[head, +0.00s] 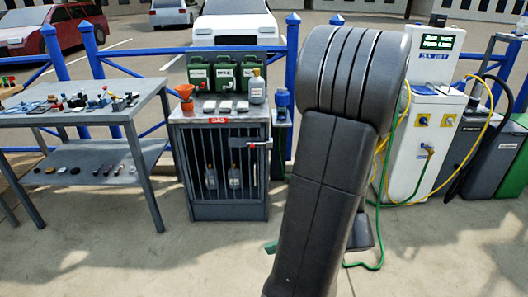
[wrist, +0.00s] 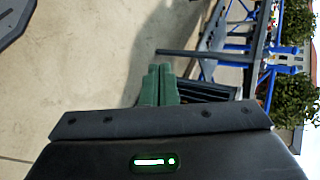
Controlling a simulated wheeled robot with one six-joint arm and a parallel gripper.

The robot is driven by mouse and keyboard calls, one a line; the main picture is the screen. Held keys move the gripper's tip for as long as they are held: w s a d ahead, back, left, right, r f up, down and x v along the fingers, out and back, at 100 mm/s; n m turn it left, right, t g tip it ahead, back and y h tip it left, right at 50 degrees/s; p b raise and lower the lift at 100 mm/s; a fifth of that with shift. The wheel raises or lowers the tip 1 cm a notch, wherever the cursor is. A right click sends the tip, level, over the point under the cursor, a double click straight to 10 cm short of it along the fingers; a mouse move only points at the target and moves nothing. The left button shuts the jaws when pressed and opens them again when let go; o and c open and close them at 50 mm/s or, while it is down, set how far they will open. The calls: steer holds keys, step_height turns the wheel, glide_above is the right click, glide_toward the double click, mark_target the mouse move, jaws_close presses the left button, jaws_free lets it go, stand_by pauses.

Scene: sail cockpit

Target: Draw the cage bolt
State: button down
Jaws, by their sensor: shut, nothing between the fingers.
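The gas cage (head: 175,165) stands left of centre in the head view, with upright bars and a red sign on its front. Two bottles (head: 234,177) show behind the bars. The door looks closed. My gripper (wrist: 158,84) shows in the wrist view, its green fingers together and empty. In the head view only a green tip (head: 271,246) shows low beside my arm, apart from the cage; the rest is hidden. I cannot make out the bolt in the wrist view.
Green cans (head: 226,74) and a bottle (head: 257,88) stand on and above the cage top. A workbench (head: 140,97) is at left. A white charging post (head: 425,140) with hoses is at right. Blue railings run behind. The floor before the cage is clear.

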steer(key=w+d+f+m+t+b, duration=0.5)
steer(key=w+d+f+t+b, duration=0.4)
steer(key=w+f, duration=0.4)
steer(key=w+d+t, duration=0.1)
steer(key=w+d, duration=0.1)
steer(key=w, duration=0.1)
steer(key=shift+w+d+t+h, duration=0.2)
steer(key=shift+t+h, duration=0.1)
steer(key=shift+h, duration=0.1)
